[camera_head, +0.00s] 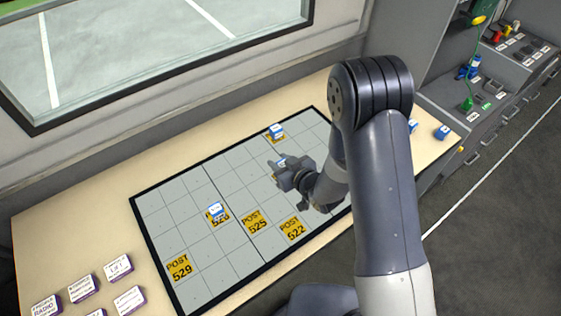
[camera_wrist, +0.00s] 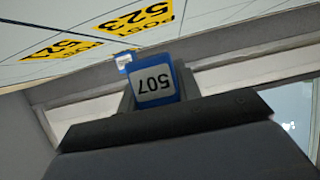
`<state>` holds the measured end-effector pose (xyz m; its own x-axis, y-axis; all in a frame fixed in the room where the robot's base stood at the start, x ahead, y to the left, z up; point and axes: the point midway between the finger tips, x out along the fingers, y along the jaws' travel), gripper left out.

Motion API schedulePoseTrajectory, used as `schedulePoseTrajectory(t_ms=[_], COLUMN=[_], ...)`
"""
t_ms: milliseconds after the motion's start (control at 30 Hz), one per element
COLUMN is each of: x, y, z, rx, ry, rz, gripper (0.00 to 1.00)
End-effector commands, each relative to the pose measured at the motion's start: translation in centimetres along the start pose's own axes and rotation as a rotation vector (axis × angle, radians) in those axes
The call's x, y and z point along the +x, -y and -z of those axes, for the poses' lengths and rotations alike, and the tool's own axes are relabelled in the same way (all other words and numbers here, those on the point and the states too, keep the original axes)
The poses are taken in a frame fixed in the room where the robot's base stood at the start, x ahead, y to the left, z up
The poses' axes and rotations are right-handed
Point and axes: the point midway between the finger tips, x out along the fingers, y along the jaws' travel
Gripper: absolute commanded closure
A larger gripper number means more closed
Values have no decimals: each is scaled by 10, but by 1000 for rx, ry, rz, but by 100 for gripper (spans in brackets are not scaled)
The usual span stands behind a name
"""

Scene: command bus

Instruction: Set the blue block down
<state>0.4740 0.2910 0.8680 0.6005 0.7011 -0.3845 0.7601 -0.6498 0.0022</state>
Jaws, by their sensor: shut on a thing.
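My gripper (camera_head: 283,168) is over the right half of the gridded board (camera_head: 160,212) in the head view. It is shut on a blue block (camera_head: 281,160), mostly hidden there by the jaws. In the wrist view the blue block (camera_wrist: 155,82) shows a white face with 507, upside down, between the jaws (camera_wrist: 150,100). I cannot tell its height above the board. Two other blue blocks are on the board: one (camera_head: 276,130) at a far yellow square, one (camera_head: 214,209) on a yellow post square left of my gripper.
Yellow squares POST 529 (camera_head: 179,268), POST 525 (camera_head: 257,222) and POST 522 (camera_head: 293,229) show bare. Several white cards (camera_head: 118,267) lie at the table's left. Blue blocks (camera_head: 442,132) sit at its right end. A window wall (camera_head: 170,105) runs behind the table.

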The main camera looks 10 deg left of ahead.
Motion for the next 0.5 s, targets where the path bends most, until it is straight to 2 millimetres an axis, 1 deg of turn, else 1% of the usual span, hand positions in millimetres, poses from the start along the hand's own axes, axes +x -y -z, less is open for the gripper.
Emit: schedulePoseTrajectory(t_ms=[500], x=[5], y=[0], z=[-11], rx=[1], ry=[0], rz=[0], gripper=[90])
